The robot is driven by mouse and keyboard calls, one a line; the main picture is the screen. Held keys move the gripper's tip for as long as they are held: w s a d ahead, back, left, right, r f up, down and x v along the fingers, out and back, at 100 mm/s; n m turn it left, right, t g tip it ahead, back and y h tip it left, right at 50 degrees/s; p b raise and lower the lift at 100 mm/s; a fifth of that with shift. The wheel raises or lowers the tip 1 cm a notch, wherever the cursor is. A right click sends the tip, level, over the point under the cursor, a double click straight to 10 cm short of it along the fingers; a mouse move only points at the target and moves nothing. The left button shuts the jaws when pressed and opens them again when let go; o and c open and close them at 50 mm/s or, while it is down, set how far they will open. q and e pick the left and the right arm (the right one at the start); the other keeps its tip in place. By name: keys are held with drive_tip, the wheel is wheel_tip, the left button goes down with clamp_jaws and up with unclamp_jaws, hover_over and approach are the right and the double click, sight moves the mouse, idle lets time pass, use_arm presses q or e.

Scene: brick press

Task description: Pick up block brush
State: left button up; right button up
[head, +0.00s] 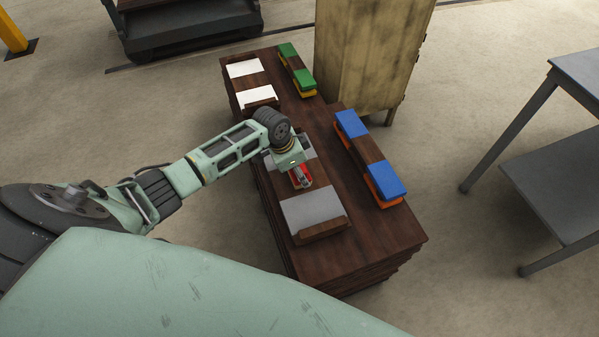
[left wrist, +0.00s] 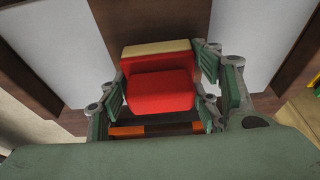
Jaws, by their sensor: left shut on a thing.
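My left gripper (head: 290,165) is over the middle of the dark wooden chest, between its pale grey plates. In the left wrist view, my left gripper (left wrist: 162,98) is shut on the block brush (left wrist: 160,92). The brush is a red block with a cream strip along its far edge, and it lies between the green fingers. My right gripper is not in view.
The chest (head: 375,245) also bears a grey plate (head: 312,210) near the front, white sheets (head: 257,95) at the back, blue blocks (head: 388,179) over orange ones at right, and green blocks (head: 304,79) behind. A worn yellowish cabinet (head: 365,50) and a grey table (head: 560,180) stand nearby.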

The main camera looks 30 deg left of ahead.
sight(303, 166)
use_arm(q)
drive_tip(key=c, duration=0.6)
drive_tip(key=shift+r, duration=0.15)
drive_tip(key=shift+r, duration=0.25)
drive_tip(key=r, duration=0.3)
drive_tip(key=shift+s+d+r, duration=0.1)
drive_tip(key=shift+d+r, duration=0.15)
drive_tip(key=shift+r, duration=0.15)
drive_tip(key=s+d+r, duration=0.5)
drive_tip(key=d+r, duration=0.1)
drive_tip(key=d, duration=0.3)
drive_tip(key=shift+d+r+p, duration=0.2)
drive_tip(key=shift+d+p, duration=0.1)
drive_tip(key=shift+d, duration=0.1)
